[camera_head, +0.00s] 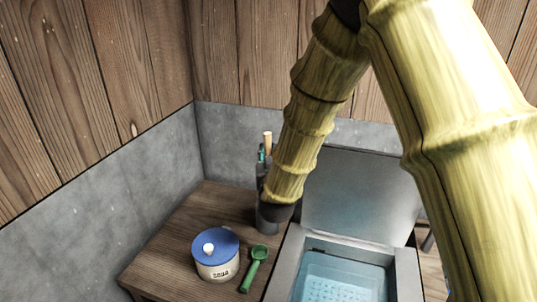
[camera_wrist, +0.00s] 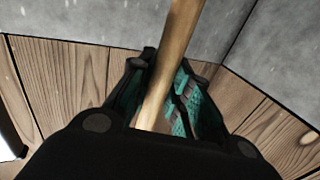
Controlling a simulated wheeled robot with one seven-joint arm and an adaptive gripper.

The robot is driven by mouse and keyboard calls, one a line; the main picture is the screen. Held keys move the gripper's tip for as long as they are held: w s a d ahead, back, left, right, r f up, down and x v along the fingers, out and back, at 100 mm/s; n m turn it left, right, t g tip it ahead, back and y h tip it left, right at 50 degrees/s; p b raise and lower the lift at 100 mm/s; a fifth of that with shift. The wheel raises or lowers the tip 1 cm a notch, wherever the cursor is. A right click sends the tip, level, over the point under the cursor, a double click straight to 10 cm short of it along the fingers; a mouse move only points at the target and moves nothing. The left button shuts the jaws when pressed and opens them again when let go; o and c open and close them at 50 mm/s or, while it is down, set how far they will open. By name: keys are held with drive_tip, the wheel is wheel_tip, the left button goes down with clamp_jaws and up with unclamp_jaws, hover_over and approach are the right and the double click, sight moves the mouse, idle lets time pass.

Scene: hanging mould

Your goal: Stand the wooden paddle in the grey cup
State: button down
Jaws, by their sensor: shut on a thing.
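My gripper (camera_head: 263,155) is shut on the wooden paddle (camera_wrist: 172,70), with its teal-padded fingers on both sides of the pale handle. In the head view the paddle (camera_head: 267,142) sticks up above the fingers, close to upright. Its lower part is hidden by my gripper and wrist. I cannot make out the grey cup for certain in either view. A dark grey shape shows below my wrist at the table's back, but I cannot tell whether it is the cup or part of my arm.
On the wooden table (camera_head: 170,240) stand a white pot (camera_head: 217,268) with a blue lid and a green scoop (camera_head: 255,268). To the right is a grey chest (camera_head: 405,272) with its lid (camera_head: 360,195) raised and a light blue tray inside. Walls close the back and left.

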drive_tip(key=shift+f+b, duration=1.4)
drive_tip(key=shift+f, duration=0.8)
drive_tip(key=c, duration=1.3)
unclamp_jaws()
drive_tip(key=shift+o, duration=0.2)
drive_tip(key=s+d, duration=0.1)
drive_tip(key=s, duration=1.1)
